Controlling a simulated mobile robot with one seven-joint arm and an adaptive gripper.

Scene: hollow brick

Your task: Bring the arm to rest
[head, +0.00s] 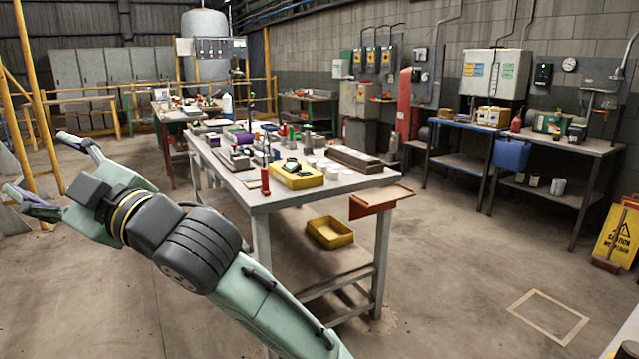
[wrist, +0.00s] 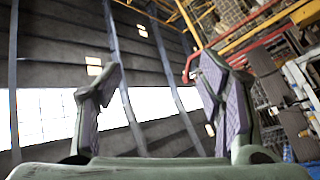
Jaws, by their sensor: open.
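My gripper (head: 38,163) is at the left of the head view, at the end of my raised arm, which reaches up and left from the bottom of the picture. Its two fingers are spread wide apart with nothing between them. In the wrist view the gripper (wrist: 160,85) also shows open and empty, its purple-grey finger pads apart. Behind them are a dark wall with bright windows and yellow and red bars. The fingers touch nothing that I can see.
A workbench (head: 375,185) with tools, jars and a yellow tray (head: 297,177) stands right of my gripper. A yellow bin (head: 330,233) sits below it. Yellow posts (head: 35,110) rise behind the gripper at far left. A caution sign (head: 617,237) leans at right. The floor at right is mostly clear.

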